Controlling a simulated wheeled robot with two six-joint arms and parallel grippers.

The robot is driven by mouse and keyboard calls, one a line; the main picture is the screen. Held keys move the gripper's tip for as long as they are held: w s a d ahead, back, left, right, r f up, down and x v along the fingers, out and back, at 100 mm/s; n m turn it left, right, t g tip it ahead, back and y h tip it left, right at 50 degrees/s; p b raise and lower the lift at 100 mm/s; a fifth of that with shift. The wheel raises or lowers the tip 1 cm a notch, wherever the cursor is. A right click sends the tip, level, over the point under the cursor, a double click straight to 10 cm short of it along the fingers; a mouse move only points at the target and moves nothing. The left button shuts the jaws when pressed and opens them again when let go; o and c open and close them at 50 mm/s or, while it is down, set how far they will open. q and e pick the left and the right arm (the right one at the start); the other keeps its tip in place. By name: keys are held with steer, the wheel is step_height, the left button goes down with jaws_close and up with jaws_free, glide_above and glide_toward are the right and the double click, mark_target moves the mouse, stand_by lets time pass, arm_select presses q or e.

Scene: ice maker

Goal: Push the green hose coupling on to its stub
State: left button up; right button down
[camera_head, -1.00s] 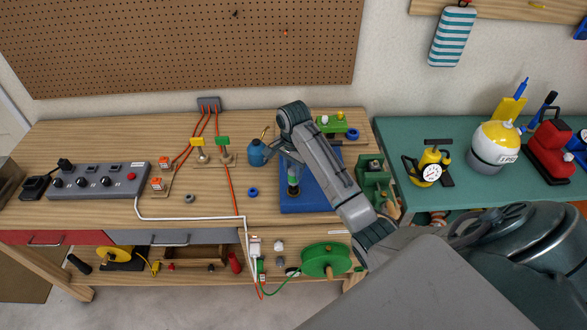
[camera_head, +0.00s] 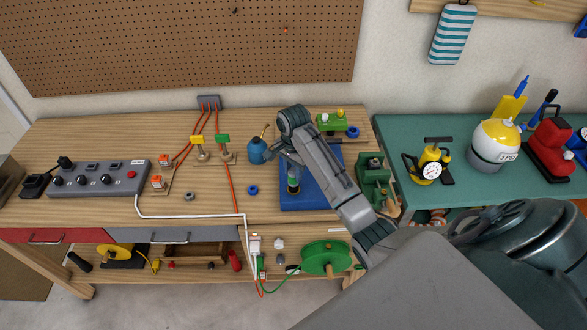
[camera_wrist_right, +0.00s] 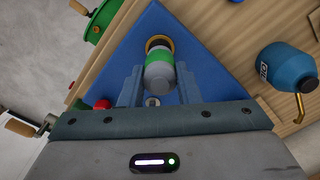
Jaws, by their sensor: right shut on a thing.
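The green hose coupling, a grey cylinder with a green band (camera_wrist_right: 158,76), is between the blue-grey fingers of my right gripper (camera_wrist_right: 160,80) in the right wrist view. The gripper is shut on it. A brass-coloured ring (camera_wrist_right: 158,41) shows at the coupling's far end, against the blue mat (camera_wrist_right: 205,72). The stub itself is hidden, so I cannot tell how far the coupling is on it. In the head view my right gripper (camera_head: 291,166) is above the blue mat (camera_head: 300,205), with the coupling (camera_head: 293,187) upright below it. My left gripper is out of view.
A blue oil can (camera_head: 257,152) with a brass spout stands just left of the mat. A blue ring (camera_head: 253,190) lies beside the mat. A green vise (camera_head: 372,178) stands to the right. A grey control box (camera_head: 98,180) is at the left.

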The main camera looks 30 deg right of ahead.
steer(key=shift+f, duration=0.6)
steer(key=c, duration=1)
jaws_free()
steer(key=shift+r, duration=0.1)
